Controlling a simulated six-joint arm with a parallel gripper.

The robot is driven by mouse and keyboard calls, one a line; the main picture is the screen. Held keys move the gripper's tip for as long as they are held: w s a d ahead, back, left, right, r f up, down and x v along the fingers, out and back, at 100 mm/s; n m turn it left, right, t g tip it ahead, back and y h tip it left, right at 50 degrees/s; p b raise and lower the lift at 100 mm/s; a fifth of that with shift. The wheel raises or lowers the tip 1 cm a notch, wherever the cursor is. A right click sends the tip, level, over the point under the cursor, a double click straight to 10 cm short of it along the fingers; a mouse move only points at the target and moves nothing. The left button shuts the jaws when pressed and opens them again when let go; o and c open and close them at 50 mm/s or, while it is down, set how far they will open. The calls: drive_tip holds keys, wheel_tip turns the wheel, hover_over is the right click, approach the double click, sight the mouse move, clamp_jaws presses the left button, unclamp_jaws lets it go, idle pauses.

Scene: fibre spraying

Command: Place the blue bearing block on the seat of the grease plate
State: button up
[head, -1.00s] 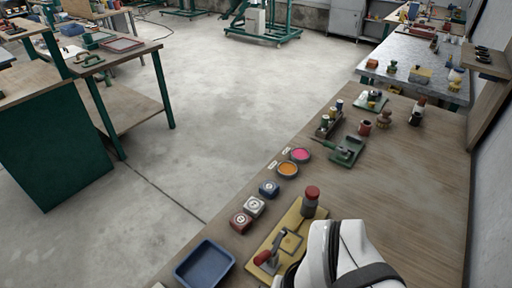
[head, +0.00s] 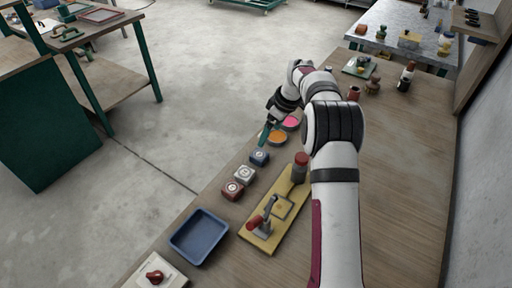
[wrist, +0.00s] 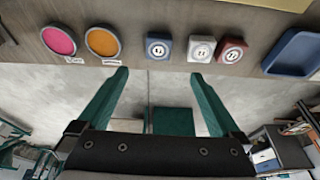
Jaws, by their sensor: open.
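The blue bearing block (head: 259,157) stands near the left edge of the bench, last in a row with a white block (head: 244,174) and a red block (head: 233,191). It also shows in the wrist view (wrist: 158,46), beyond my fingertips. The yellow grease plate (head: 289,221) lies to the right of the row. Its square seat (head: 283,207) looks empty, between a red-capped bottle and a red-handled lever. My gripper (head: 265,134) is open and empty above the bench's left edge, near the blue block.
A blue tray (head: 200,237) lies in front of the red block. Orange (head: 276,138) and pink (head: 290,123) dishes sit beyond the blue block. My arm hides part of the bench behind the plate. The bench's right side is clear.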

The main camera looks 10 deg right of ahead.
sight(260, 154)
drive_tip(key=x, duration=1.3)
drive_tip(key=shift+w+d+f, duration=0.15)
drive_tip(key=shift+w, duration=0.05)
clamp_jaws()
